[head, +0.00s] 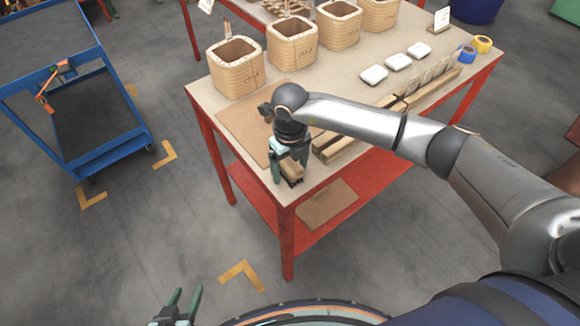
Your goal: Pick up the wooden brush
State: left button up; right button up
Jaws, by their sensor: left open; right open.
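A small tan wooden piece with a dark lower edge, which looks like the wooden brush (292,169), is at the near corner of the workbench (229,97). My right gripper (289,173) points down over it with open green fingers on either side. The gripper partly hides the brush, and I cannot tell whether the fingers touch it. My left gripper (185,294) is open and empty at the bottom edge of the view, low and away from the bench.
White dishes (374,75), wooden strips (433,87) and tape rolls (482,44) lie to the right. A brown mat (240,123) lies beside the gripper. A blue cart (107,154) stands at left; the floor between is clear.

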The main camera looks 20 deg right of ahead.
jog(key=shift+f, duration=0.15)
grip_shut()
dwell(0.6)
